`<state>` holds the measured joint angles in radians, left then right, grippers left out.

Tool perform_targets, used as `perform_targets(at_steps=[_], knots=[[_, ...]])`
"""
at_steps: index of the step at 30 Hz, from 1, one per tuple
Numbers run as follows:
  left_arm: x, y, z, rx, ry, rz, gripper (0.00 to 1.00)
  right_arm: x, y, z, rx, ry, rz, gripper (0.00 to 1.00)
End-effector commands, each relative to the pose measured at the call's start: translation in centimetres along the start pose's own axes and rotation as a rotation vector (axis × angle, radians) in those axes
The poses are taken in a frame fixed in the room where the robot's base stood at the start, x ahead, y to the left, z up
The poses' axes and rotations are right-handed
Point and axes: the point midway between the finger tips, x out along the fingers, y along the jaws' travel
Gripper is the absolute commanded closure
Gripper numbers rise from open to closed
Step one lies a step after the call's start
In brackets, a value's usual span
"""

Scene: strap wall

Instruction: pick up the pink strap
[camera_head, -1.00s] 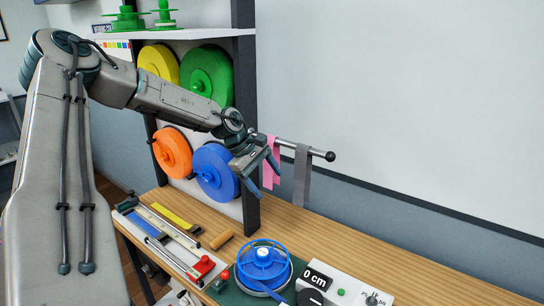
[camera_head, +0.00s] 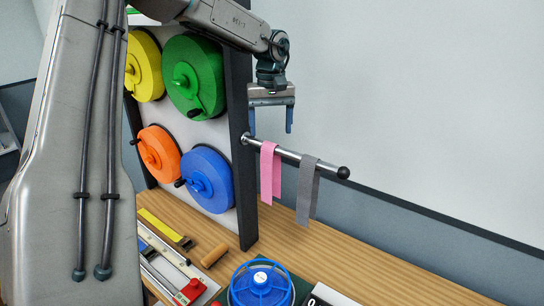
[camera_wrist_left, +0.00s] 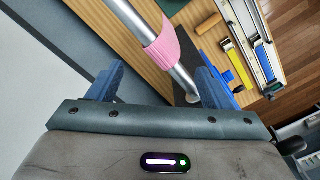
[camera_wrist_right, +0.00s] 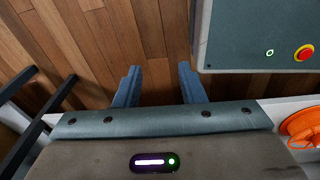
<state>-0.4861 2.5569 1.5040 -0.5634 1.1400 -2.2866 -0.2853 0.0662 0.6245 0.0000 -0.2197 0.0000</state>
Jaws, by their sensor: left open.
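The pink strap (camera_head: 268,172) hangs folded over a metal rod (camera_head: 290,154) that sticks out from the dark post of the spool rack. My left gripper (camera_head: 271,131) is open and empty, above the rod near the pink strap, with its fingers pointing down. In the left wrist view the pink strap (camera_wrist_left: 168,47) wraps the rod ahead of the gap between my left fingers (camera_wrist_left: 160,85), apart from them. My right gripper (camera_wrist_right: 155,85) is open and empty over the wooden floor, away from the strap.
A grey strap (camera_head: 306,190) hangs further out on the same rod, towards its black end knob (camera_head: 343,172). Coloured spools, including a blue one (camera_head: 206,180), sit on the rack at left. A blue reel (camera_head: 261,285) and tools lie on the wooden bench (camera_head: 330,262) below.

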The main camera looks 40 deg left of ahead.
Motion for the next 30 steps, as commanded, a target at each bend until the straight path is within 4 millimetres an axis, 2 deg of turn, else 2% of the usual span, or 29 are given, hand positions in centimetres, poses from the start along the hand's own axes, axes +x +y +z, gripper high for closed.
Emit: perform_targets(at_steps=[5, 12, 15, 19, 25, 30], knots=[[0.5, 0.0, 0.0, 0.005, 0.002, -0.004, 0.27, 0.7, 0.4, -0.2, -0.002, 0.003, 0.005, 0.64], [3.0, 0.0, 0.0, 0.004, 0.002, -0.003, 0.27, 2.9, 2.0, 3.4, -0.012, -0.037, 0.022, 0.64], [4.4, 0.0, 0.0, 0.004, 0.001, -0.003, 0.27, 3.7, 2.2, 4.0, -0.013, -0.044, 0.025, 0.64], [6.3, 0.0, 0.0, 0.003, 0.001, -0.003, 0.27, 5.1, 1.9, 3.5, -0.012, -0.036, 0.023, 0.64], [9.0, 0.0, 0.0, 0.004, 0.001, -0.003, 0.27, 7.0, -0.1, 1.2, -0.002, -0.004, 0.004, 0.64], [9.9, 0.0, 0.0, 0.004, 0.002, -0.003, 0.27, 7.5, -0.2, 1.4, -0.001, -0.005, 0.002, 0.64]])
